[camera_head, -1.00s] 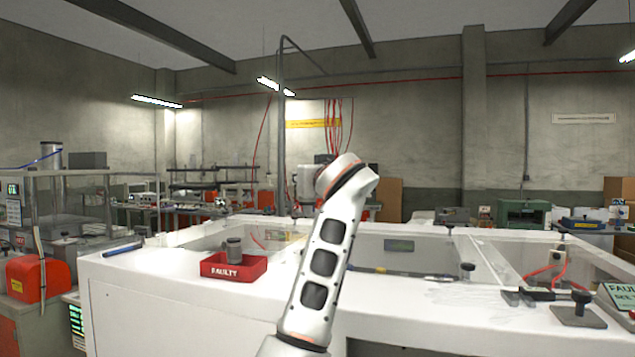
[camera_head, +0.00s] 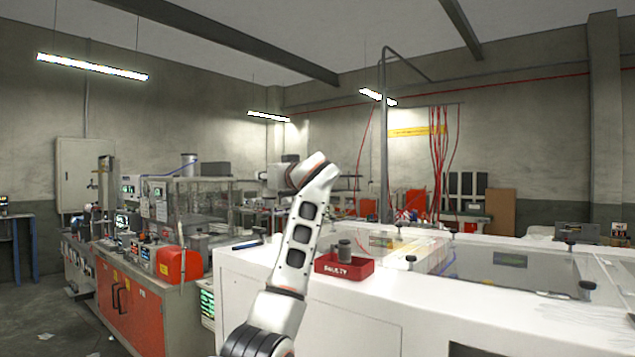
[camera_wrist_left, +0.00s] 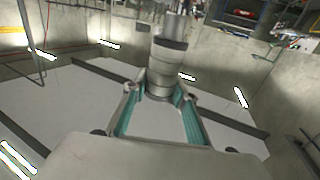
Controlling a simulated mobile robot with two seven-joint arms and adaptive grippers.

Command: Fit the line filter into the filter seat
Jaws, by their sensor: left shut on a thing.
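In the left wrist view my left gripper (camera_wrist_left: 160,110) is shut on a grey, stepped cylinder, the line filter (camera_wrist_left: 168,58). The teal-lined fingers are on either side of its lower part, and its narrower end points away from the palm. The view is tilted, with ceiling lights low in the picture. In the head view one arm of mine rises in the middle and bends at the top; its gripper cannot be made out there. I cannot pick out the filter seat in either view. My right gripper is not in view.
A red box-shaped unit (camera_head: 178,264) sits on a cabinet with an orange front (camera_head: 132,315) at left. Floor shows at lower left.

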